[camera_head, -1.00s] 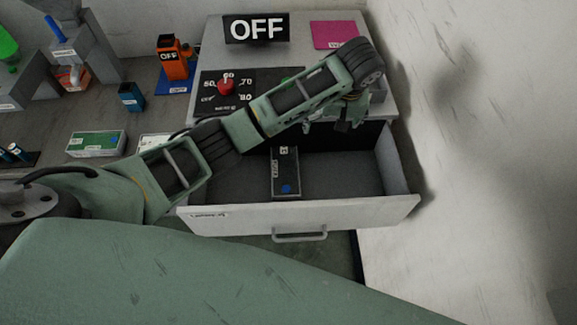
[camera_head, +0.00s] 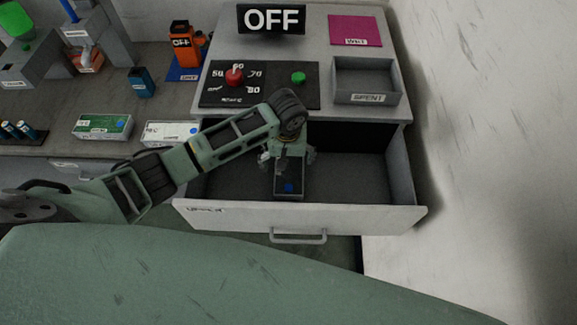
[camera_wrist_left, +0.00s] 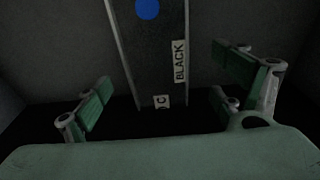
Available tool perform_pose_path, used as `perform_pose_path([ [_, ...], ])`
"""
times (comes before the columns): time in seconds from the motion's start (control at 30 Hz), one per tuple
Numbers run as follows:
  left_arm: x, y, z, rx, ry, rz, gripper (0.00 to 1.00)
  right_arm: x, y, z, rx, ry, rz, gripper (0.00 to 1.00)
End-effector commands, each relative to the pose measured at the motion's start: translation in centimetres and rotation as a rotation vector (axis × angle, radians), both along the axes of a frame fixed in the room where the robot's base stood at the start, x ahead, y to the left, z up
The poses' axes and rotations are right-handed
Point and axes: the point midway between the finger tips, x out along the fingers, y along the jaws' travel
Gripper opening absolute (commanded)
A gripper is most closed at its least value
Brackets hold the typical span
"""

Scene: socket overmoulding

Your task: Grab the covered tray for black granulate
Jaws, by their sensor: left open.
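The covered tray (camera_head: 289,190) is a long dark box with a blue dot, lying inside the open drawer; part of it is hidden behind my gripper in the head view. In the left wrist view the tray (camera_wrist_left: 150,50) shows a "BLACK" label and a smaller label, partly cut off. My left gripper (camera_head: 287,160) is over the tray in the drawer, pointing down. In the left wrist view its fingers (camera_wrist_left: 165,100) are spread, one on each side of the tray's line, with nothing between them gripped. My right gripper is not in view.
The open drawer (camera_head: 350,214) has free floor on both sides of the tray. Above it, the cabinet top holds an empty "SPENT" tray (camera_head: 367,97), a control panel with a red knob (camera_head: 234,77) and a pink mat (camera_head: 355,30). Boxes (camera_head: 102,125) stand at the left.

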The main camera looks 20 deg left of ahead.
Motion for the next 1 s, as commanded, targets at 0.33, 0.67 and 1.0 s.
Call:
perform_pose_path([
  [0.33,0.7,-0.3,-3.9,0.002,0.001,0.001,0.88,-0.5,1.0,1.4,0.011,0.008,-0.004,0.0],
  [0.67,0.8,-0.3,-4.5,0.002,-0.002,0.0,0.88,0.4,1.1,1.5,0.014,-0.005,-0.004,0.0],
  [1.0,0.8,-0.2,-4.5,0.002,-0.002,0.0,0.59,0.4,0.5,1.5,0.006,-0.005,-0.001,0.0],
])
